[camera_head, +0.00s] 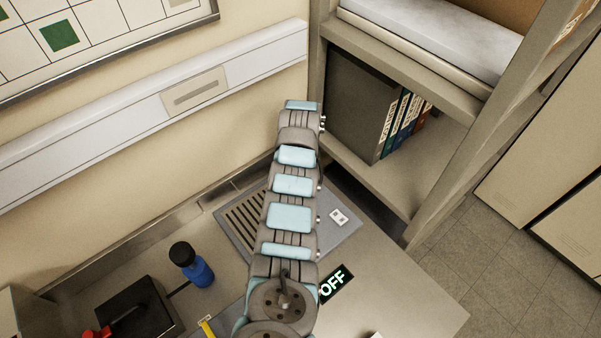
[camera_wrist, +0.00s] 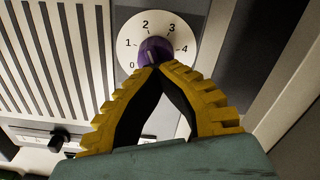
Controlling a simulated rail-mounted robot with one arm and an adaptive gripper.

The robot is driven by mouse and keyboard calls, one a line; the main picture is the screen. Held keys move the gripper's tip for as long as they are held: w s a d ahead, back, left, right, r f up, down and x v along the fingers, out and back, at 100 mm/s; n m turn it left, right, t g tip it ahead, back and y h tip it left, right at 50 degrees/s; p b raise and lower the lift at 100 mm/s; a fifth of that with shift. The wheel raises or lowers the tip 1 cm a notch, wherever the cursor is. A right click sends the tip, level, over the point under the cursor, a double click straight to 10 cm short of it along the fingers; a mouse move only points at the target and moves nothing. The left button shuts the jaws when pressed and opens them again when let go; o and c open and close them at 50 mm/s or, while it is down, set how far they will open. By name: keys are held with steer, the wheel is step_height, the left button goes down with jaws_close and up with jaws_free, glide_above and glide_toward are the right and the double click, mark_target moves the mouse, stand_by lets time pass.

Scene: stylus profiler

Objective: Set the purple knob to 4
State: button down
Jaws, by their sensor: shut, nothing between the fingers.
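The purple knob (camera_wrist: 155,50) sits at the middle of a round white dial (camera_wrist: 130,50) marked 0 to 4 in the wrist view. The 0 is at the lower left and the 4 at the right. I cannot make out where the knob points. My gripper (camera_wrist: 157,68) has yellow ridged fingers that meet at their tips, with nothing between them. The tips overlap the knob's lower edge in the picture; I cannot tell whether they touch it. In the head view my arm hides the knob, and my gripper cannot be made out.
An OFF sign (camera_head: 336,284) is nearby. A blue bottle (camera_head: 199,272) and a black box (camera_head: 133,312) stand at left. Shelves with binders (camera_head: 391,125) rise behind right.

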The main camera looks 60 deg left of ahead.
steer(key=shift+f, duration=0.15)
steer(key=shift+f+m+b, duration=0.1)
steer(key=shift+m+b, duration=0.35)
steer(key=shift+m, duration=0.05)
steer(key=m+b, duration=0.1)
steer(key=m, duration=0.2)
steer(key=shift+s+d, duration=0.1)
steer(key=shift+s, duration=0.1)
steer(key=m+b, duration=0.2)
steer(key=m, duration=0.4)
steer(key=shift+s+d, duration=0.1)
steer(key=shift+s, duration=0.05)
steer(key=c, duration=1.7)
jaws_free()
steer(key=shift+r, duration=0.2)
